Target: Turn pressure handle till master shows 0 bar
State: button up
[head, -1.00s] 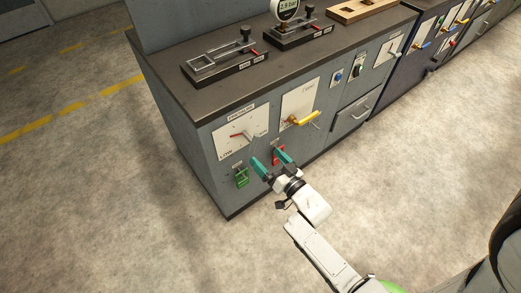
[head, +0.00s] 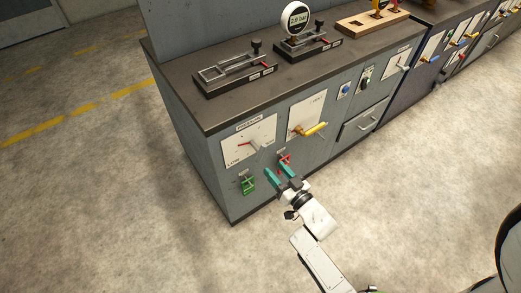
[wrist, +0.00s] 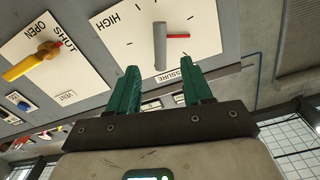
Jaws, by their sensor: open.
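The pressure handle is a grey bar (wrist: 160,46) on a white dial plate marked LOW and HIGH, on the cabinet front. It has a red pointer (wrist: 178,36); in the head view the pointer (head: 243,143) points left. My gripper (head: 277,173) is open and empty, below and right of that plate in the head view. In the wrist view its teal fingers (wrist: 160,72) lie on either side of the handle's line, with the handle beyond the tips and apparently not between them. The round master gauge (head: 297,19) on the cabinet top reads about 2 bar; its decimal is blurred.
A yellow handle (head: 314,129) marked OPEN and SHUT juts out right of the pressure plate. A green clip-like part (head: 248,184) and a red one (head: 284,158) sit below on the cabinet front. The floor to the left is clear.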

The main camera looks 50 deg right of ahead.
aim_at(259, 149)
jog(key=b+x, duration=0.1)
jog(key=x, duration=0.9)
jog(key=shift+w+f, duration=0.1)
jog(key=shift+w, duration=0.2)
jog(key=shift+c, duration=0.2)
grip_shut()
